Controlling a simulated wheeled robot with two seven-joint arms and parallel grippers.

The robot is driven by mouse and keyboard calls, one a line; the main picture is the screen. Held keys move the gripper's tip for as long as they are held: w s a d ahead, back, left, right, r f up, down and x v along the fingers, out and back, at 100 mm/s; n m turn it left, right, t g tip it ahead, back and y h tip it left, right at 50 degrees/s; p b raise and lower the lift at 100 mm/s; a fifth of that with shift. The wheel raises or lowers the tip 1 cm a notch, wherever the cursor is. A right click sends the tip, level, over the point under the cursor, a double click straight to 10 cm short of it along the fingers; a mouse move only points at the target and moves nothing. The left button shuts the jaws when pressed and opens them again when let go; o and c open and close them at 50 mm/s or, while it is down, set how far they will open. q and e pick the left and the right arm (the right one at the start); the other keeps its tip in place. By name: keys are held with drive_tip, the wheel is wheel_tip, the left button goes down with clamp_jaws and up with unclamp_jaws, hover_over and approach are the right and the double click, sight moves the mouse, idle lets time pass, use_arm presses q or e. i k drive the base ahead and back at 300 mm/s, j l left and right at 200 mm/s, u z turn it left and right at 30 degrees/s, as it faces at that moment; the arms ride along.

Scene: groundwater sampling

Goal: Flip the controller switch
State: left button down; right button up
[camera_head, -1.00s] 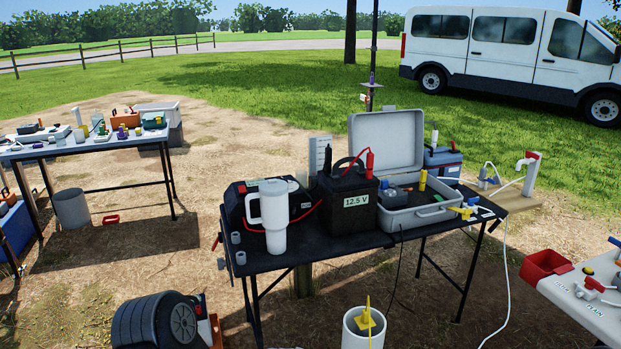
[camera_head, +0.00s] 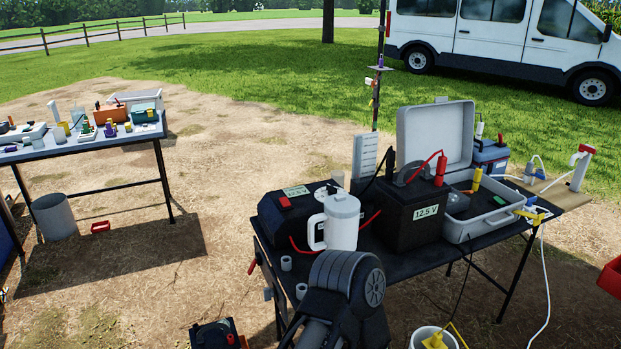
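No part is clearly labelled as the controller. A black box (camera_head: 278,222) with a red switch-like patch (camera_head: 285,202) on top and a pale voltage label stands at the left of the dark table (camera_head: 400,268). A grey device (camera_head: 457,202) in the open grey case (camera_head: 488,226) is mostly hidden behind the black 12.5 V battery (camera_head: 412,228). The setting of any switch is too small to tell. Neither of my grippers is in view. A black arm link, apparently mine, rises at the bottom centre before the table's front edge.
Red and black leads join the battery. A white bucket (camera_head: 431,338) stands below the table's front.

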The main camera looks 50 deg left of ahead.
sight(285, 203)
drive_tip(key=j, duration=0.55)
drive_tip(key=k+j+z, duration=0.1)
drive_tip(key=j, duration=0.45)
drive_tip(key=k+j, duration=0.1)
drive_tip(key=j, duration=1)
drive_tip(key=k+z, duration=0.05)
